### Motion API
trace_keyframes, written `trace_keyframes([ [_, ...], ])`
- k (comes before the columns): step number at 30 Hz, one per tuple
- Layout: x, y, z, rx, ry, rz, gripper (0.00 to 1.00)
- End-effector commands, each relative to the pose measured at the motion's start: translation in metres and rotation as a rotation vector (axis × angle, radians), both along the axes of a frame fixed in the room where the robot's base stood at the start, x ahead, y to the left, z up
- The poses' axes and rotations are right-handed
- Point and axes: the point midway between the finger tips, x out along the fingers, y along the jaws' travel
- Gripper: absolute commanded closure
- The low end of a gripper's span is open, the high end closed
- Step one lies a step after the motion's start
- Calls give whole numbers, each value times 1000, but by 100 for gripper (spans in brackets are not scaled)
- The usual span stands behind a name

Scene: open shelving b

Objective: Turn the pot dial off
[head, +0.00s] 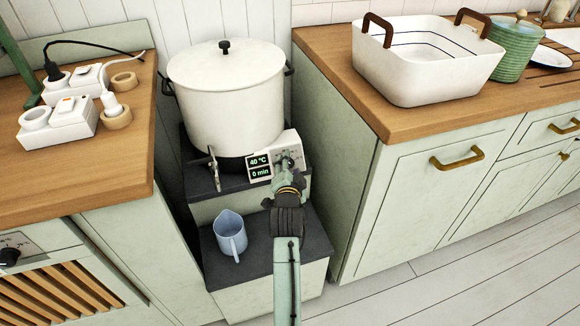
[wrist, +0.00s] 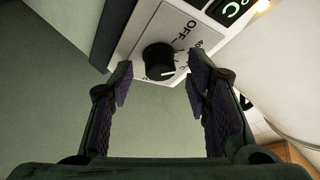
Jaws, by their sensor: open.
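The white lidded pot (head: 225,100) stands on a dark stepped stand between two counters. Its control box (head: 262,166) shows "40 °C" and "0 min" in green. The black pot dial (wrist: 159,61) is on the box's white face, with "OFF" and numbers printed around it; its white mark points down toward the lower right, away from "OFF". In the head view my gripper (head: 290,172) is in front of the box's right part and hides part of the dial. In the wrist view my gripper (wrist: 160,85) is open, its fingertips just below and either side of the dial, with nothing between them.
A light blue jug (head: 230,236) stands on the lower step. The left counter (head: 105,165) holds power sockets and plugs. The right counter (head: 350,90) holds a white basket (head: 425,75) and a green pot (head: 515,50). The floor at the right is clear.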

Motion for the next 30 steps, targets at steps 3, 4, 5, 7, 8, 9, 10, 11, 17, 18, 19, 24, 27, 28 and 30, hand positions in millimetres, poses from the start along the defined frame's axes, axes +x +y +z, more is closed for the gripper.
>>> trace_keyframes([
  [3,0,0,0,0,0,0,56],
  [4,0,0,0,0,0,0,58],
  [5,0,0,0,0,0,0,60],
  [7,0,0,0,0,0,0,65],
  [8,0,0,0,0,0,0,67],
  [9,0,0,0,0,0,0,70],
  [10,0,0,0,0,0,0,72],
  [11,0,0,0,0,0,0,74],
  [17,0,0,0,0,0,0,87],
  [18,0,0,0,0,0,0,90],
  [19,0,0,0,0,0,0,92],
  [24,0,0,0,0,0,0,100],
  [27,0,0,0,-2,-1,1,100],
  [28,0,0,0,-4,-1,2,100],
  [30,0,0,0,-12,-3,7,100],
])
